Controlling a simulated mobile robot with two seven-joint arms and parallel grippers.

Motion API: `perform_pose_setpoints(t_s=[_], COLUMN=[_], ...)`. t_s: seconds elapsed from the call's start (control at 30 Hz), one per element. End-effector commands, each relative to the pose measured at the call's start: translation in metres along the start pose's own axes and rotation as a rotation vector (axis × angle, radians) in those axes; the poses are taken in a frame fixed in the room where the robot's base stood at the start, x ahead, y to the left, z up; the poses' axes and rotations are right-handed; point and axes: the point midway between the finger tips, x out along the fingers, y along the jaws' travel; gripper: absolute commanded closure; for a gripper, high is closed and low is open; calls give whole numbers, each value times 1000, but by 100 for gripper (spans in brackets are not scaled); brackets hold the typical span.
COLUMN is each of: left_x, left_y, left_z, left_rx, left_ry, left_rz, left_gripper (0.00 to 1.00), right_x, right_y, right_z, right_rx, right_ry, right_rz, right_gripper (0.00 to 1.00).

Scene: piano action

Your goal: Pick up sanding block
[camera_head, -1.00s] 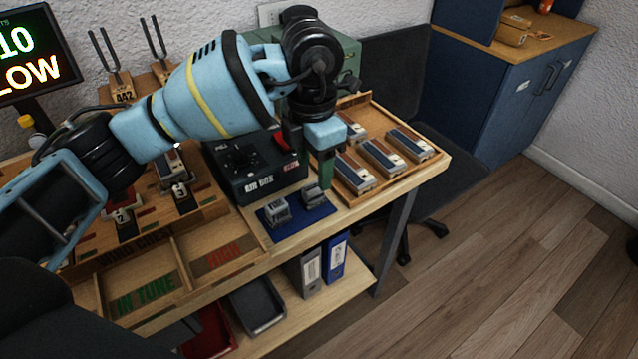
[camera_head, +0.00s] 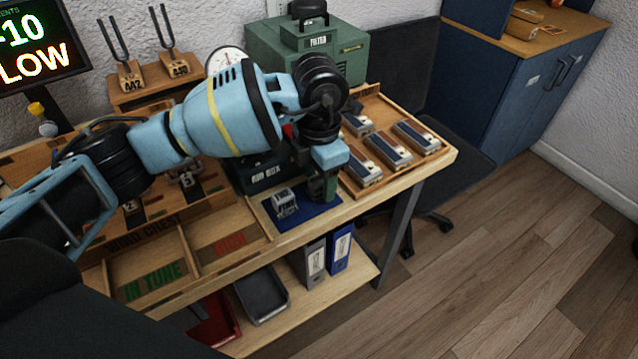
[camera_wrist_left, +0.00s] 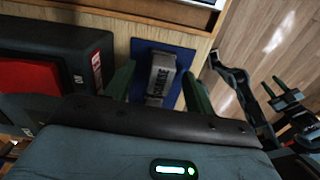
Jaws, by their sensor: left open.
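A blue mat (camera_head: 300,217) lies at the table's front edge. A small grey block (camera_head: 285,200) with lettering sits on its left part. A second grey block (camera_wrist_left: 162,75) with dark lettering shows in the left wrist view, between my fingers on the mat (camera_wrist_left: 142,50). I cannot read which one is the sanding block. My left gripper (camera_head: 324,188) points down over the mat's right part and hides the second block in the head view. In the left wrist view its green fingers (camera_wrist_left: 160,90) are spread, one on each side of the block, with gaps visible.
The black box (camera_head: 258,173) with a red part stands close left of the gripper. A wooden tray (camera_head: 395,170) with several blue-and-brown blocks lies to the right. A green cabinet (camera_head: 300,50) stands behind. Wooden bins (camera_head: 150,270) are at front left.

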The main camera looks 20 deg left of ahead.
Motion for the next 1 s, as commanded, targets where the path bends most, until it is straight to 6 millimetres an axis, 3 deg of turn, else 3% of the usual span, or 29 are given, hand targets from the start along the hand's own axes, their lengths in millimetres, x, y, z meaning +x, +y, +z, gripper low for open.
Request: perform_pose_setpoints(t_s=[0.1, 0.33, 0.7, 1.0], left_x=[12, 13, 13, 11], left_y=[0, 0, 0, 0], left_z=[0, 0, 0, 0], left_rx=[0, 1, 1, 1], left_ry=[1, -1, 0, -1], left_rz=[-1, 0, 0, 0], left_gripper=[45, 47, 94, 94], right_x=[0, 0, 0, 0], right_y=[0, 0, 0, 0], right_z=[0, 0, 0, 0], right_rx=[0, 0, 0, 1], right_ry=[1, 1, 1, 0], right_rz=[0, 0, 1, 1], right_gripper=[64, 64, 64, 64])
